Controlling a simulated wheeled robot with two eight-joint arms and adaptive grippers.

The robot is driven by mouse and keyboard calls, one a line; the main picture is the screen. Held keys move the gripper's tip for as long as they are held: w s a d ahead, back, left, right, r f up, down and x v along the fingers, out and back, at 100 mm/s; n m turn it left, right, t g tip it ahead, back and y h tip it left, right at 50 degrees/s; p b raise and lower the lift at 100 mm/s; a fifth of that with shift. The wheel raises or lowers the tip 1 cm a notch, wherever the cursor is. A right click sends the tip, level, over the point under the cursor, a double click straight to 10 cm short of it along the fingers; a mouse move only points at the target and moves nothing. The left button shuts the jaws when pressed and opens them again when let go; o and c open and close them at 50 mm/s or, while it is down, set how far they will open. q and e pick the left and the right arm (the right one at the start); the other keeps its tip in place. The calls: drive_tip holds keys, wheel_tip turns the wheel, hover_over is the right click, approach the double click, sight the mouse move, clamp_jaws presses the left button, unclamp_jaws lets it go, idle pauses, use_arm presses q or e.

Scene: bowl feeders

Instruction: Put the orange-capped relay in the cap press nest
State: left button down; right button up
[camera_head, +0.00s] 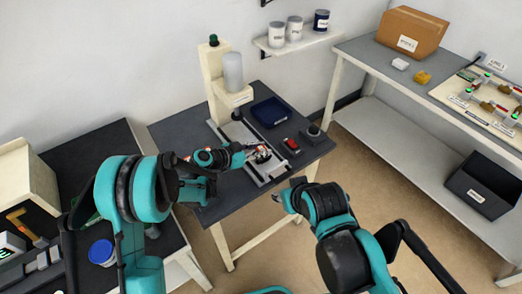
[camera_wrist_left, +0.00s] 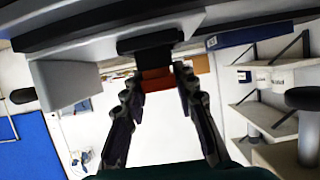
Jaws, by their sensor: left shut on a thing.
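The cap press (camera_head: 228,85) is a cream column with a pale cylinder, standing at the back of the dark table. Its light base plate (camera_head: 272,172) runs toward the front. My left gripper (camera_head: 262,154) is over the front part of this plate. In the left wrist view its fingers (camera_wrist_left: 158,82) are shut on an orange block, the orange-capped relay (camera_wrist_left: 157,80), with a dark part above it. I cannot tell whether the relay touches the nest, which is hidden by the gripper. My right gripper (camera_head: 280,196) is off the table's front right edge; its finger opening is unclear.
A dark blue tray (camera_head: 270,112) lies right of the press. A red block (camera_head: 291,144) and a dark button box (camera_head: 314,134) are at the table's right. A bench (camera_head: 385,62) with a cardboard box (camera_head: 411,30) stands right. Open floor lies between.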

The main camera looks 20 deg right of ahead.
use_arm(q)
drive_tip(key=c, duration=1.2)
unclamp_jaws()
drive_tip(key=shift+f, duration=0.1)
drive_tip(key=s+a+r+n+y+p, duration=0.1)
drive_tip(key=s+a+r+n+y, duration=0.1)
drive_tip(key=s+a+r, duration=0.35)
drive_tip(key=s+a+r+n+t+y+p, duration=0.1)
drive_tip(key=s+a+r+n+y, duration=0.15)
drive_tip(key=a, duration=0.55)
drive_tip(key=s+a+r+n+y+p, duration=0.1)
drive_tip(key=s+a+r+n, duration=0.2)
drive_tip(key=a, duration=0.4)
drive_tip(key=s+a+r+n+y, duration=0.1)
drive_tip(key=s+a+n+y, duration=0.1)
drive_tip(key=s+a, duration=0.3)
drive_tip(key=s+a+r+n+t+y, duration=0.1)
drive_tip(key=s+a+n+y, duration=0.1)
drive_tip(key=s+a, duration=0.3)
drive_tip(key=s+a+r+n+y, duration=0.1)
drive_tip(key=s+a+n+y, duration=0.1)
drive_tip(key=s+a+y, duration=0.1)
drive_tip(key=shift+s+a+r+n+t, duration=0.1)
drive_tip(key=shift+s+a+n+t, duration=0.2)
drive_tip(key=shift+s+a, duration=0.65)
